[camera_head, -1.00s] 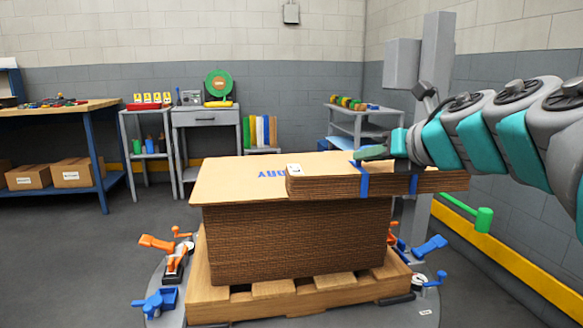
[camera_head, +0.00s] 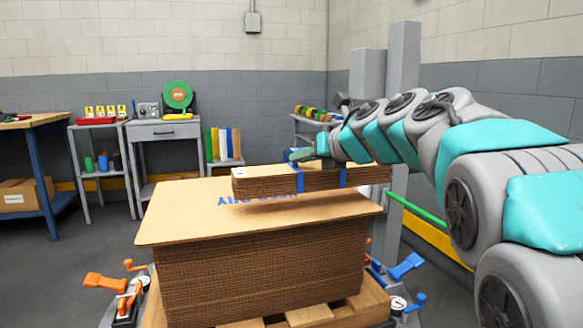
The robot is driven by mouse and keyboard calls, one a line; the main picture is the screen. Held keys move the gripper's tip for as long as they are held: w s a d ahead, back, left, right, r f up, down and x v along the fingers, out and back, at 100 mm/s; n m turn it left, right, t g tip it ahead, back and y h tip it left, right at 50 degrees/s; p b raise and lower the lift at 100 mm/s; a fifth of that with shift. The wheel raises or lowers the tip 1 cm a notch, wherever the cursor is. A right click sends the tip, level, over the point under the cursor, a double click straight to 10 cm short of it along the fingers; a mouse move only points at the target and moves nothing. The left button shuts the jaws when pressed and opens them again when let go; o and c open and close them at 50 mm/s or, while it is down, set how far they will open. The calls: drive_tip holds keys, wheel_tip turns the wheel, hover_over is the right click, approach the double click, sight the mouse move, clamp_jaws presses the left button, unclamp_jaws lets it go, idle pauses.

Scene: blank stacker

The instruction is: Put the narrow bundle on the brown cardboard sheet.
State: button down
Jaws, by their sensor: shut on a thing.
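The narrow bundle (camera_head: 270,182) is a flat stack of corrugated cardboard with two blue straps. It hangs level a little above the brown cardboard sheet (camera_head: 180,210), with a shadow under it; its right end reaches past the sheet's right edge. The sheet tops a tall cardboard stack and bears blue printed letters, partly hidden by the bundle. My gripper (camera_head: 304,155) is at the top of the bundle near the straps, shut on it. The fingertips are mostly hidden.
The stack stands on a wooden pallet (camera_head: 310,315) with orange clamps (camera_head: 105,282) at left and blue clamps (camera_head: 405,268) at right. A grey column (camera_head: 403,100) rises behind at right. The sheet's left and front parts are bare.

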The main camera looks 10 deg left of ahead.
drive_tip(key=x, duration=0.4)
drive_tip(key=w+d+x, duration=0.1)
drive_tip(key=x, duration=0.2)
drive_tip(key=shift+f, duration=0.15)
drive_tip(key=shift+w+d+f, duration=0.1)
drive_tip(key=shift+d+f, duration=0.05)
drive_tip(key=shift+f, duration=0.45)
drive_tip(key=shift+f, duration=0.2)
drive_tip(key=c, duration=0.9)
unclamp_jaws()
